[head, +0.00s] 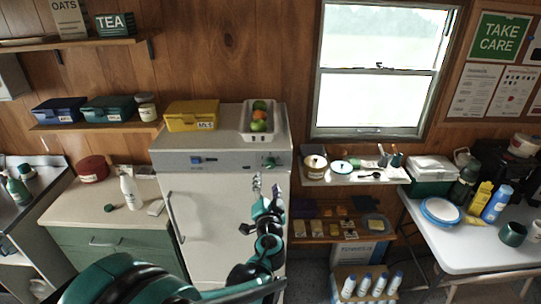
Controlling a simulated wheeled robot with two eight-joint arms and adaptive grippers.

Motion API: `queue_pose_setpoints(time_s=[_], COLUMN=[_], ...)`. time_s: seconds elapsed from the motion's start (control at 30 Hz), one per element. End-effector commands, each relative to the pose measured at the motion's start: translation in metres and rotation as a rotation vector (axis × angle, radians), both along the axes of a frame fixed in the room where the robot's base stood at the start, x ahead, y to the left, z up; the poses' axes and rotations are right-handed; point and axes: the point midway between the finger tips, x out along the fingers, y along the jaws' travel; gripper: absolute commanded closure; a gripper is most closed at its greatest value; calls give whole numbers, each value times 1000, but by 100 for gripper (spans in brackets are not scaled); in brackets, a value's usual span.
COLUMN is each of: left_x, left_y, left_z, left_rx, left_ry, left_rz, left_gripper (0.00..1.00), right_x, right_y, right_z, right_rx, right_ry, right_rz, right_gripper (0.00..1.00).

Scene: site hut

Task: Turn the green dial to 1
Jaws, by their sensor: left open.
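The green dial (269,162) sits on the right part of the grey control panel (232,162) along the top front of the white fridge (215,215). Its markings are too small to read, so I cannot tell its setting. A blue control (197,159) sits on the left part of the same panel. My left gripper (266,187) is open and empty, just below the green dial in the picture, with its fingers pointing up toward it. I cannot tell whether it touches the dial. My right gripper is out of view.
On the fridge top are a yellow box (192,114) and a white basket of fruit (260,120). A counter (100,212) with a white bottle (131,192) is at left. A small shelf (350,175) is at right. The fridge handle (175,217) sticks out at the door's left.

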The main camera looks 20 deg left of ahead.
Motion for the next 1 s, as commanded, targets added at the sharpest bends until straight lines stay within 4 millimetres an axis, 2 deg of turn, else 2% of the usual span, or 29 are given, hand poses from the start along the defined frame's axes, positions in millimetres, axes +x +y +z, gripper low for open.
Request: queue_pose_setpoints(time_s=[0.03, 0.17, 0.6, 0.73, 0.97, 1.0], left_x=[5, 15, 76, 83, 84, 84], left_y=[-5, -9, 9, 11, 11, 11], left_z=[4, 4, 3, 4, 4, 4], left_rx=[17, 39, 40, 40, 40, 40], left_ry=[-11, -24, -23, -22, -22, -22], left_rz=[-13, -30, -29, -28, -28, -28], left_gripper=[48, 48, 48, 48, 48, 53], right_x=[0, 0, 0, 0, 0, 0], right_y=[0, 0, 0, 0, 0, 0], right_z=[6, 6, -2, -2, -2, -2], right_rx=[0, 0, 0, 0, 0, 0], right_ry=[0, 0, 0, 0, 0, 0], right_rz=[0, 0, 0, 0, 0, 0], right_gripper=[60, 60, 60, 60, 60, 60])
